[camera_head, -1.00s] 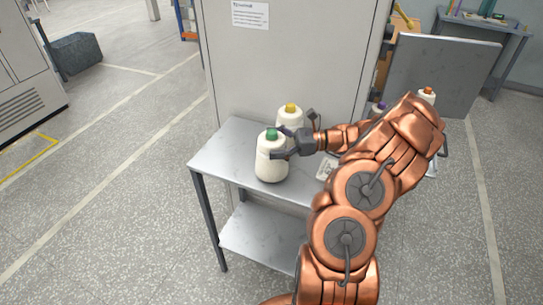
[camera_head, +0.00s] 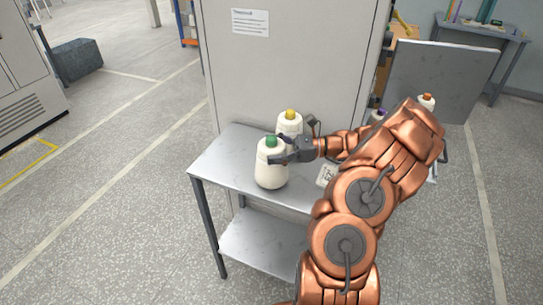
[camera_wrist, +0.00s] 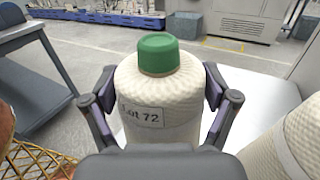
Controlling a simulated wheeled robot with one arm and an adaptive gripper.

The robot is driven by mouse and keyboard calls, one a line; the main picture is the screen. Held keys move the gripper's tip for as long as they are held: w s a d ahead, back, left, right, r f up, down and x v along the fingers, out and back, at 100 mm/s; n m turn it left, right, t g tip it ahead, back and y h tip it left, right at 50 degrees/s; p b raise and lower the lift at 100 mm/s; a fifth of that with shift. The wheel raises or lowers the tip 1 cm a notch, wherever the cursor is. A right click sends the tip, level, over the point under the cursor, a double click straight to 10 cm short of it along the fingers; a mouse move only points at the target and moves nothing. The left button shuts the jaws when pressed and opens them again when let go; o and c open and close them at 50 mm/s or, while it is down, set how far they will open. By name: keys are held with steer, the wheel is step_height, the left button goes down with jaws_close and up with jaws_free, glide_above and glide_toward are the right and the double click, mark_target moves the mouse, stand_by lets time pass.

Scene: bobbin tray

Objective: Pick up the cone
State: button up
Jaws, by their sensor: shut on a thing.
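A cream yarn cone with a green top (camera_head: 270,172) stands upright near the front edge of a grey metal table (camera_head: 222,160). My gripper (camera_head: 277,159) reaches it from the right and is shut around its upper body. In the wrist view the cone (camera_wrist: 155,88) sits between the two fingers of my gripper (camera_wrist: 158,105), its green cap up and a label reading "Lot 72" facing the camera. No gap shows between the cone's base and the table, though the wrist view hides the base.
A yellow-topped cone (camera_head: 289,124) stands just behind; part of a cream cone (camera_wrist: 292,140) shows at the wrist view's right. A tall grey cabinet (camera_head: 285,60) backs the table. A purple-topped cone (camera_head: 378,115) and an orange-topped cone (camera_head: 427,101) are at the right, partly behind my arm.

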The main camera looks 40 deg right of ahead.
mark_target(277, 140)
steer(key=shift+r, duration=0.1)
steer(key=shift+r+b, duration=0.3)
steer(key=shift+r, duration=0.3)
step_height(277, 140, up, 2)
steer(key=shift+b, duration=0.3)
steer(key=s+d+b, duration=0.1)
steer(key=s+d, duration=0.3)
steer(key=s, duration=0.3)
steer(key=s+d+r+b, duration=0.1)
steer(key=s+d+b, duration=0.1)
steer(key=s, duration=0.5)
steer(key=shift+d+r, duration=0.3)
steer(key=shift+d, duration=0.6)
step_height(277, 140, up, 20)
steer(key=p, duration=1.6)
steer(key=shift+f, duration=0.2)
